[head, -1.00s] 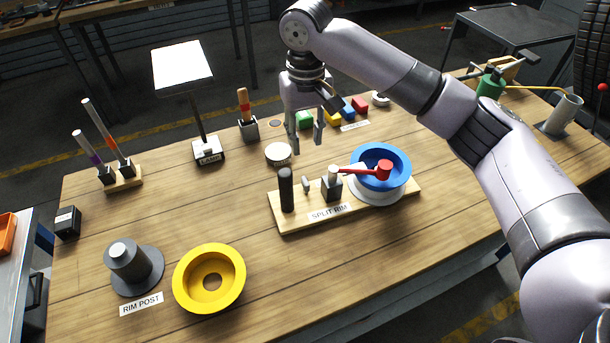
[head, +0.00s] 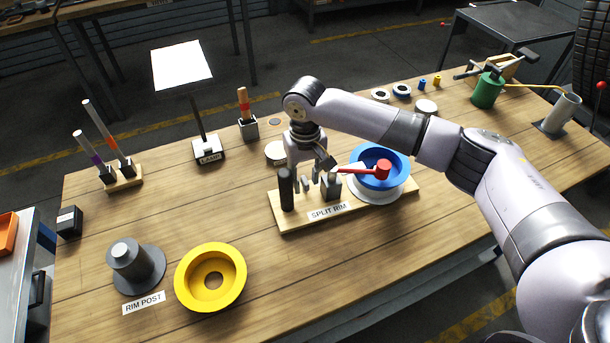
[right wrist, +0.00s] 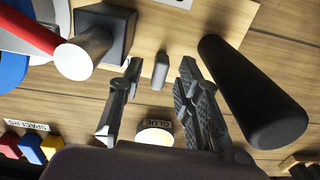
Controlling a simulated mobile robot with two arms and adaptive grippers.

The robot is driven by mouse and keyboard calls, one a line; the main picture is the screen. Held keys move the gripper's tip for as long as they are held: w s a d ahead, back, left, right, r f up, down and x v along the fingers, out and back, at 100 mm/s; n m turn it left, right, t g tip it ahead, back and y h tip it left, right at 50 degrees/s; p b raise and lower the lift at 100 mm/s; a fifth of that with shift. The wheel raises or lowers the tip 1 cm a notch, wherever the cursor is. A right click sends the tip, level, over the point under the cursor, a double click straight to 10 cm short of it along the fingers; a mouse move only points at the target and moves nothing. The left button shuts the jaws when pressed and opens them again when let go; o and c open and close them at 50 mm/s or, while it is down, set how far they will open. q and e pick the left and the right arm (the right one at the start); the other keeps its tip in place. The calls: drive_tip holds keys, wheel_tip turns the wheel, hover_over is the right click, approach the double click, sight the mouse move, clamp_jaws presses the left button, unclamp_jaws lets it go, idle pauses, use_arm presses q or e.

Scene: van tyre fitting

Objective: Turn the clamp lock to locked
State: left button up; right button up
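The split rim board (head: 285,222) carries a black post (head: 286,190), a small grey upright tab, and a dark block (head: 331,188) with a red-ended arm (head: 382,169) reaching over a blue rim (head: 399,166). The grey tab (right wrist: 161,70) looks like the clamp lock; no lock marking is readable. My right gripper (head: 308,186) is low over the board, between post and block. In the right wrist view its fingers (right wrist: 155,95) are open, one on each side of the tab, with gaps visible. My left gripper is out of view.
The black post (right wrist: 255,95) stands close beside one finger and the pale-topped block (right wrist: 85,55) near the other. A yellow rim (head: 233,263) and rim post (head: 128,260) are at front left. The front middle table is clear.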

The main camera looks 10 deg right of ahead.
drive_tip(key=c, duration=0.7)
clamp_jaws()
